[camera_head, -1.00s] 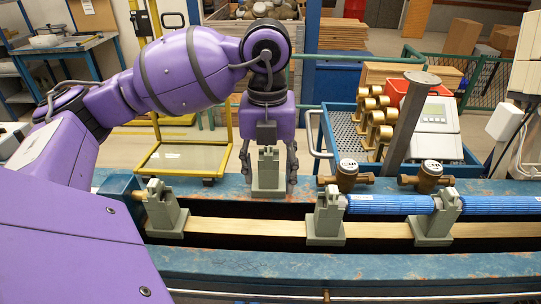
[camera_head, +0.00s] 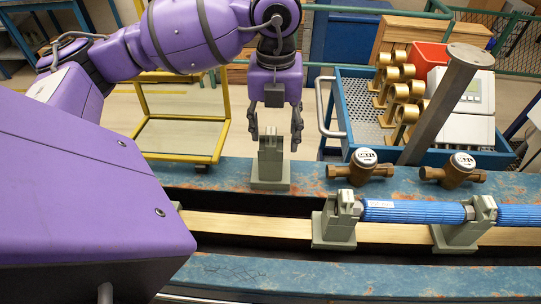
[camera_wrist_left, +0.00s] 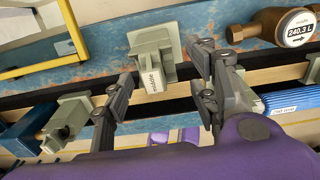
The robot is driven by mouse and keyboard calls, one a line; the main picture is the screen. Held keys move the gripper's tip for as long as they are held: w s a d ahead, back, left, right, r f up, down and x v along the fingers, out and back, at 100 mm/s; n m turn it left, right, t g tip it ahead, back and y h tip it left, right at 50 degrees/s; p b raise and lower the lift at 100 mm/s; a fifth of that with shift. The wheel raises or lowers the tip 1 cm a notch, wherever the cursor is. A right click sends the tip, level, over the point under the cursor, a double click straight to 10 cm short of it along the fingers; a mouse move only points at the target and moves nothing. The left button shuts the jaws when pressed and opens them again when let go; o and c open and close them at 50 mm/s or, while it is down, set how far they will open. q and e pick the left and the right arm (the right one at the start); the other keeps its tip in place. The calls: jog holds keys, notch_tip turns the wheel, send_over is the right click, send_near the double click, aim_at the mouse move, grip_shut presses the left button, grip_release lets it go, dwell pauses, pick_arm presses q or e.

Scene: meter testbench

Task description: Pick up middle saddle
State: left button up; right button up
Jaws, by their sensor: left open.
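The middle saddle (camera_head: 270,165) is a grey-green block with an upright clamp, standing on the blue bench's far rail. In the left wrist view, its top (camera_wrist_left: 152,80) bears a label reading "middle". My left gripper (camera_head: 275,138) is open above the saddle, fingers pointing down, with the saddle's upper part between or just beneath the fingertips. In the left wrist view, the left gripper's (camera_wrist_left: 163,88) fingers lie to either side of the saddle's top; contact is not clear. My right gripper is not in view.
Two more saddles (camera_head: 335,222) (camera_head: 466,226) stand on the wooden strip, with blue pipes (camera_head: 415,212) at them. Brass meters (camera_head: 362,168) (camera_head: 453,172) lie on the far rail to the right. A grey post (camera_head: 438,105) rises behind. Another saddle (camera_wrist_left: 68,118) is at left.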

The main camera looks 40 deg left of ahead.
aim_at(275, 142)
pick_arm(q)
jog(key=shift+f, duration=1.9)
grip_shut()
